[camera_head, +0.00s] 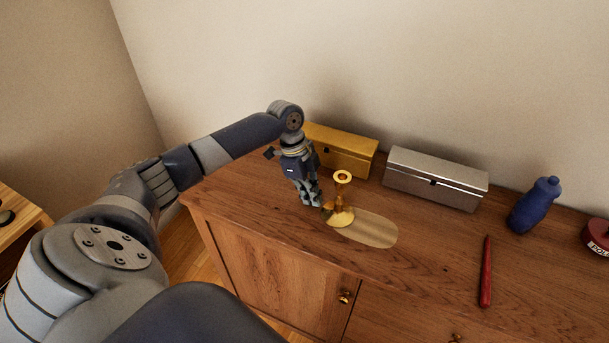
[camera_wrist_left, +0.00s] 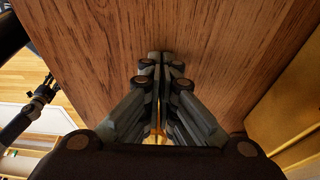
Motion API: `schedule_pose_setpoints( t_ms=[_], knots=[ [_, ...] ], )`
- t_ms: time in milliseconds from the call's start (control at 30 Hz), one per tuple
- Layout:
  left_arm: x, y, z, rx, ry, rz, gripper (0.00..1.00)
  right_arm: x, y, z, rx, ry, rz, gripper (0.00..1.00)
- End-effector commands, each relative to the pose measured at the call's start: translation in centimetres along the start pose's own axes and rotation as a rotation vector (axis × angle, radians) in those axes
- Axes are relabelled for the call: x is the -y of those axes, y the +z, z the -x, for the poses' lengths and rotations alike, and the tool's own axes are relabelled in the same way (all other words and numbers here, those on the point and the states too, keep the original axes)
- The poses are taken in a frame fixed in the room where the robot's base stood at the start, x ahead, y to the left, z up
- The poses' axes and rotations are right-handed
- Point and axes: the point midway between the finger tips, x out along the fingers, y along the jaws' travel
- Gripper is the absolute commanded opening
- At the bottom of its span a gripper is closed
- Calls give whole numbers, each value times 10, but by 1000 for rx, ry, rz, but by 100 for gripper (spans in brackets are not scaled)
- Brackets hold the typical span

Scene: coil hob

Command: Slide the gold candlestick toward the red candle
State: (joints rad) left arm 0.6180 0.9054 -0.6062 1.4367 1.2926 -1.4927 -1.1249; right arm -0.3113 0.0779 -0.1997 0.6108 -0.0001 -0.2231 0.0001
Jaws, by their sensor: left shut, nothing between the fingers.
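The gold candlestick (camera_head: 341,199) stands upright on the wooden cabinet top. Its round base overlaps the left end of a pale oblong patch (camera_head: 375,230). The red candle (camera_head: 486,271) lies on the cabinet top to the right, well apart from the candlestick. My left gripper (camera_head: 320,205) points down, shut and empty, just left of the candlestick's base. It is at or very near the base; I cannot tell whether it touches. In the left wrist view my gripper's fingers (camera_wrist_left: 158,62) are together, and a bit of gold shows between the finger links.
A gold box (camera_head: 345,150) and a silver box (camera_head: 434,181) stand along the wall behind. A blue bottle (camera_head: 533,206) and a dark red round object (camera_head: 598,236) are at the right. The cabinet top between the candlestick and the candle is clear.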

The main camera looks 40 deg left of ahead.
Motion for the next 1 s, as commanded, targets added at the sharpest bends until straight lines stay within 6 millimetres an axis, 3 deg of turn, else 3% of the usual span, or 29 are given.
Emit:
schedule_pose_setpoints(
  t_ms=[33,233,700,867,1000],
  knots=[
    [1,-13,4,-6,-4,-7,0,-2,-10,7,-13,2,0,48],
    [1,-30,-3,-3,-5,-5,0,-5,-30,12,-46,5,1,48],
    [1,-36,-5,-4,-4,-4,0,-4,-10,14,-14,5,2,48],
    [1,-70,-10,-10,-2,-8,0,-5,-11,32,-14,5,2,48],
    [1,-110,-22,-10,-1,-8,0,-5,-13,46,-16,5,2,48]
  ],
)
